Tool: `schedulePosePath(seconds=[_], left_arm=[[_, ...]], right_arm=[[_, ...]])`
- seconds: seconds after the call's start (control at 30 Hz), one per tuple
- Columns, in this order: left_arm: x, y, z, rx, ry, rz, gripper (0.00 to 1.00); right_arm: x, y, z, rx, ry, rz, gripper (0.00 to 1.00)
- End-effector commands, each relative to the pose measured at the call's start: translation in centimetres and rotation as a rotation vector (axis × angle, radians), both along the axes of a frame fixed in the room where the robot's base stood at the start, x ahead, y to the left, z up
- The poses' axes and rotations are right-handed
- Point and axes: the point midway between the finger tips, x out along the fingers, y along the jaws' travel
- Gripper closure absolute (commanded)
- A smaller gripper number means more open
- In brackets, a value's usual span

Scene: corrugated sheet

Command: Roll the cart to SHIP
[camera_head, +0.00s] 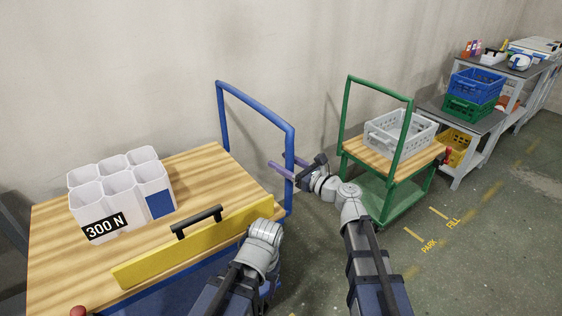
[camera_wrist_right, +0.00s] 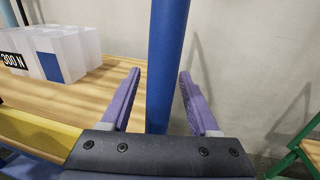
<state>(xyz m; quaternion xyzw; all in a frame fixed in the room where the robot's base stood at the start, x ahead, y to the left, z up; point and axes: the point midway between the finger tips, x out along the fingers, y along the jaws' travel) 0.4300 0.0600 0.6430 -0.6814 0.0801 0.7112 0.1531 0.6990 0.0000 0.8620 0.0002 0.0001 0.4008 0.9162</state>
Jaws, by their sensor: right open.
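A blue cart with a wooden top (camera_head: 203,158) stands at the left, and its blue tubular handle (camera_head: 256,107) rises at its right end. My right gripper (camera_head: 281,168) is open at the near upright of this handle. In the right wrist view, the blue upright (camera_wrist_right: 168,60) shows between the parted purple fingers (camera_wrist_right: 160,73), with no visible contact. A green cart (camera_head: 376,181) with a grey crate (camera_head: 402,130) stands farther back at the wall. My left arm shows at the bottom, but its gripper is out of view. No SHIP mark is readable.
A white divided bin labelled 300 N (camera_head: 118,207) and a yellow panel with a black handle (camera_head: 190,247) are on the blue cart. PARK (camera_head: 429,246) and FILL (camera_head: 453,223) are marked on the floor. Shelves with crates (camera_head: 476,86) line the wall; floor is open at lower right.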

Motion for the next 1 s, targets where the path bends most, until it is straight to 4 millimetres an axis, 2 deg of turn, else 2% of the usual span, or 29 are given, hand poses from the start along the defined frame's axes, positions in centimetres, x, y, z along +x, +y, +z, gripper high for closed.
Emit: schedulePosePath(seconds=[0.4, 0.9, 0.97, 1.0], left_arm=[[0.00, 0.00, 0.00, 0.000, 0.000, 0.000, 0.34], [0.00, 0.00, 0.00, 0.000, 0.000, 0.000, 0.34], [0.00, 0.00, 0.00, 0.000, 0.000, 0.000, 0.34], [0.00, 0.00, 0.00, 0.000, 0.000, 0.000, 0.34]], right_arm=[[0.57, 0.65, 0.00, 0.000, 0.000, 0.000, 0.38], [0.56, 0.63, 0.00, 0.000, 0.000, 0.000, 0.93], [0.56, 0.63, 0.00, 0.000, 0.000, 0.000, 1.00], [0.56, 0.63, 0.00, 0.000, 0.000, 0.000, 1.00]])
